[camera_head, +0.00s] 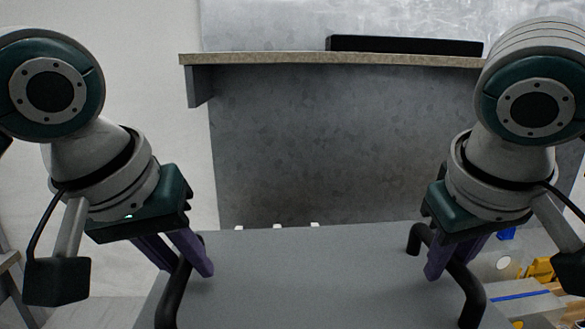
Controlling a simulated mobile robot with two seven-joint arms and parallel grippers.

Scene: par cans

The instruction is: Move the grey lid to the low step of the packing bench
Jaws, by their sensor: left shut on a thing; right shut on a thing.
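The grey lid (315,275) is a flat panel with a dark bar handle at each side, in the lower middle of the head view. My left gripper (190,256) has its purple fingers shut on the lid's left handle (176,292). My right gripper (447,256) has its purple fingers shut on the right handle (467,288). The lid's near edge is cut off by the frame, and what lies under it is hidden. I cannot tell for certain which surface is the packing bench's low step.
A grey-fronted counter (340,150) with a thin light-brown top edge (260,59) stands beyond the lid. A long black bar (405,45) lies on top. Small white pieces (277,226) show behind the lid's far edge. Yellow, blue and white items (540,270) are at lower right.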

